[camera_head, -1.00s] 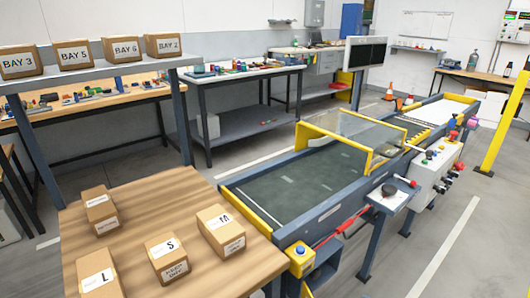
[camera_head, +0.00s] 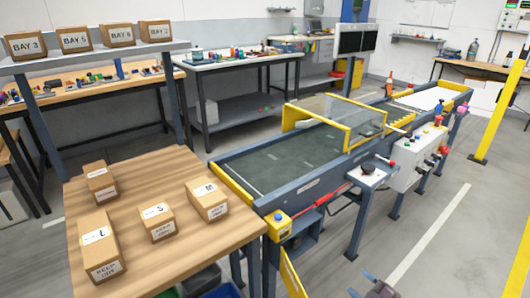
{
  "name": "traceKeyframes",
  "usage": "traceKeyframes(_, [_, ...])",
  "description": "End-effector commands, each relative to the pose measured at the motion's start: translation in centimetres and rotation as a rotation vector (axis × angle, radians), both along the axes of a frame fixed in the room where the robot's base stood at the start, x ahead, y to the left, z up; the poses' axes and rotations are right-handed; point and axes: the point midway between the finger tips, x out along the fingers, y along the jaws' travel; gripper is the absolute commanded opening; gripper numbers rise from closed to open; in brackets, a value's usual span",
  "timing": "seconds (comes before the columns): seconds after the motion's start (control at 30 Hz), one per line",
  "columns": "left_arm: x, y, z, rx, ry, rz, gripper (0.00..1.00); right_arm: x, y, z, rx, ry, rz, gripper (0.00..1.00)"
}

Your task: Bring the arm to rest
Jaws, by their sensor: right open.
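My right gripper (camera_head: 372,286) shows at the bottom edge of the head view, right of centre. Only its front end is in the picture; it is open, with no object seen in it. It is over the grey floor, in front of the conveyor (camera_head: 305,186) and apart from it. The rest of the right arm is cut off by the frame's edge. My left gripper is not in view.
A wooden table (camera_head: 140,218) at the left bears boxes marked L (camera_head: 100,246), S (camera_head: 157,222) and M (camera_head: 207,199), plus another box (camera_head: 100,180). Labelled bay boxes stand on a shelf (camera_head: 100,60) behind. Floor (camera_head: 440,225) at right is clear.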

Motion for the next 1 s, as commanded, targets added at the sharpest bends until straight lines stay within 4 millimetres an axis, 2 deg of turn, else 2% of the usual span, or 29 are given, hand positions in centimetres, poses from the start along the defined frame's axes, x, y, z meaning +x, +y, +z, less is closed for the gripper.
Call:
traceKeyframes(0.13, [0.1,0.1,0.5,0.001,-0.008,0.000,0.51,-1.7,1.4,2.5,0.087,0.063,-0.105,0.55])
traceKeyframes(0.27, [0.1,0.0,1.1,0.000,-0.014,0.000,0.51,-4.8,2.0,4.4,0.177,0.146,-0.207,0.55])
traceKeyframes(0.47, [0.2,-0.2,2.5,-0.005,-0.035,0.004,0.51,-11.4,2.3,6.8,0.316,0.282,-0.353,0.55])
traceKeyframes(0.8, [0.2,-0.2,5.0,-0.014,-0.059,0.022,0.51,-23.2,0.9,10.1,0.493,0.434,-0.555,0.55])
traceKeyframes(0.9, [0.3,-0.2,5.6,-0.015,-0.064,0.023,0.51,-26.4,0.3,10.2,0.515,0.461,-0.606,0.55])
traceKeyframes(1.0, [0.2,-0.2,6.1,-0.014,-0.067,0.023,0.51,-29.1,-0.1,9.4,0.521,0.500,-0.648,0.55])
